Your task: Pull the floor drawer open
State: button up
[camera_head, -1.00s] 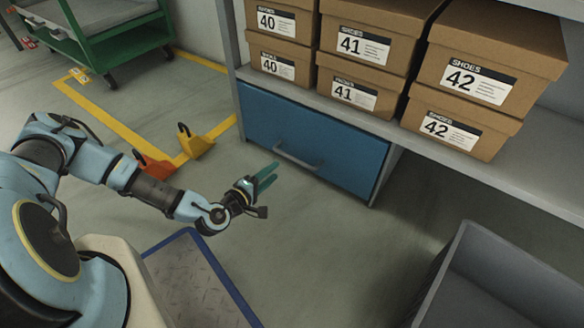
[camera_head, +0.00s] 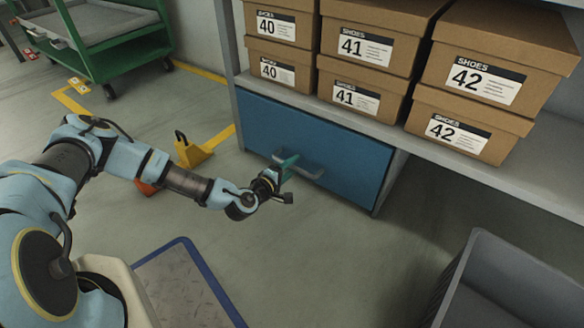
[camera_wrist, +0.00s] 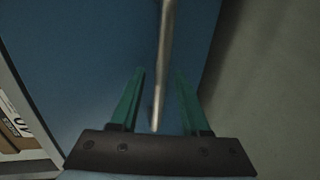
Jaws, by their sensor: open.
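The floor drawer (camera_head: 345,162) has a blue front and sits under the shelf; it looks shut. Its metal bar handle (camera_head: 312,172) is near the middle of the front. My gripper (camera_head: 287,164) is at the left part of the handle. In the wrist view, the handle (camera_wrist: 164,60) runs up between the two open green fingers of my gripper (camera_wrist: 158,98), with a gap on each side. The blue front (camera_wrist: 100,50) fills the view behind.
Shoe boxes (camera_head: 365,60) stand stacked on the shelf (camera_head: 545,165) above the drawer. A grey bin (camera_head: 478,240) stands at the lower right. A yellow floor bracket (camera_head: 195,152) and a green cart (camera_head: 118,47) are to the left. The floor before the drawer is clear.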

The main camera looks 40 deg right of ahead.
grip_shut()
dwell(1.4)
